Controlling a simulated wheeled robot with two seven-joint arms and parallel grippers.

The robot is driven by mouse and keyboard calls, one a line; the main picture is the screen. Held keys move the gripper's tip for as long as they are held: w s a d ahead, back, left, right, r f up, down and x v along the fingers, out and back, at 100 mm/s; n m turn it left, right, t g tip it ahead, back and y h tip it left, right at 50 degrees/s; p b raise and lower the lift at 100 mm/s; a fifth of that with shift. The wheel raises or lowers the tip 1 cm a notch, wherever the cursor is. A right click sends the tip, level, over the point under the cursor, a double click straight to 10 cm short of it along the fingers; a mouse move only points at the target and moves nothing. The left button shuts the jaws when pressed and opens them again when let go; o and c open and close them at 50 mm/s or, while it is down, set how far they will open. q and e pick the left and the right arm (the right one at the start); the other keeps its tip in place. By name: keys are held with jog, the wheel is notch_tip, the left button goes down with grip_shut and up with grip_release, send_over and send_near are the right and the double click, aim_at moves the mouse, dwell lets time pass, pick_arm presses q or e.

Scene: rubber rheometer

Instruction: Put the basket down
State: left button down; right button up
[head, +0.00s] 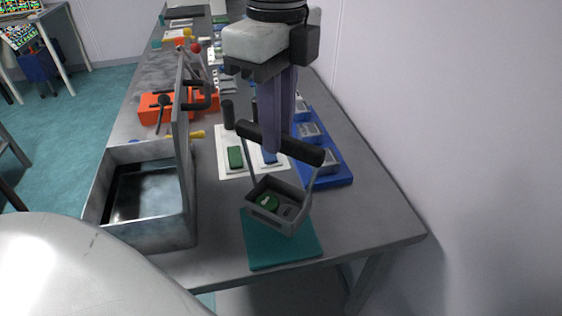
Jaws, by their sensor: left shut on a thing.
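My left gripper (276,147) points down with its purple-grey fingers shut on the black bar handle of the small grey basket (274,219). The basket hangs slightly tilted below the handle. The basket is over the back part of a teal mat (283,254) near the table's front edge. I cannot tell whether its bottom touches the mat. My right gripper is not in view.
An open grey metal box (145,232) with its lid upright stands left of the mat. A white board (228,172) with green and blue blocks and a blue tray (336,178) of grey pieces lie behind. The grey table (376,226) is clear right of the mat; a wall stands beyond.

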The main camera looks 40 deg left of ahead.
pick_arm(q)
notch_tip(320, 180, down, 5)
jog(key=shift+r, duration=0.2)
jog(key=shift+f, duration=0.25)
jog(key=shift+f, duration=0.2)
jog(key=c, duration=1.7)
grip_release()
jog(key=shift+r, duration=0.1)
